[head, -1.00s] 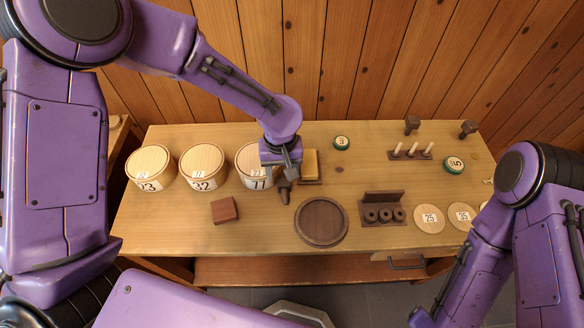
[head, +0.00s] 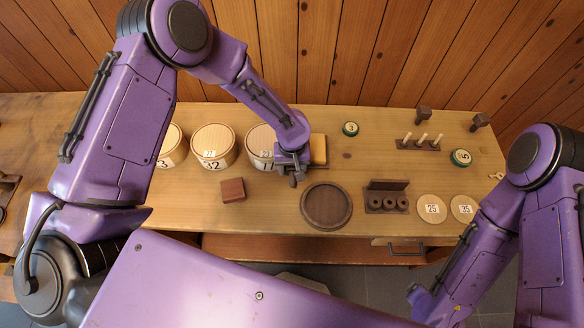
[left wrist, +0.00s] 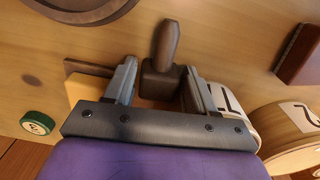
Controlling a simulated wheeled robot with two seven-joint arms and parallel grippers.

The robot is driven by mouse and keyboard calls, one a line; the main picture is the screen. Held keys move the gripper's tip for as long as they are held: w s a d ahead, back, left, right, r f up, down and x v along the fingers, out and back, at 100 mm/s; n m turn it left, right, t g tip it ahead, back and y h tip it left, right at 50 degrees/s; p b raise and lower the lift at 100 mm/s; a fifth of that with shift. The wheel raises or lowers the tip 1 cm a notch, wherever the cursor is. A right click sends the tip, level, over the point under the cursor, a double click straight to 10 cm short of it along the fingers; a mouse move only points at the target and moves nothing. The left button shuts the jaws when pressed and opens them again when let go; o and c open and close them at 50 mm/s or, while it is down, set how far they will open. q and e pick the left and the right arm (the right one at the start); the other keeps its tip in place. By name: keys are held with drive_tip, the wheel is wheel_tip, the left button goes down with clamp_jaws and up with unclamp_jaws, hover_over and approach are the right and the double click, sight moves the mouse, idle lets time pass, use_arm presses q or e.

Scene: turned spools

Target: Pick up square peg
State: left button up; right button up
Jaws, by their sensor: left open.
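A dark brown peg (left wrist: 161,62) with a square block end and a rounded handle shows in the left wrist view; I take it for the square peg. My left gripper (left wrist: 160,72) is open, with one finger on each side of the square end. I see a gap beside the fingers, so it is not clamped. In the head view the left gripper (head: 291,166) is low over the table, between the canister marked 11 and the yellow block, and hides most of the peg. The peg's handle (head: 293,182) shows just below it.
Numbered canisters (head: 213,147) stand left of the gripper. A yellow block (head: 318,150) is close on its right. A brown block (head: 232,190) and a round dark plate (head: 326,206) lie nearer. A ring rack (head: 387,197) and wooden discs (head: 431,209) lie right.

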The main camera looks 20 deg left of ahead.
use_arm(q)
drive_tip(key=shift+d, duration=0.1)
drive_tip(key=c, duration=0.7)
drive_tip(key=shift+c, duration=0.2)
drive_tip(key=shift+r, duration=0.1)
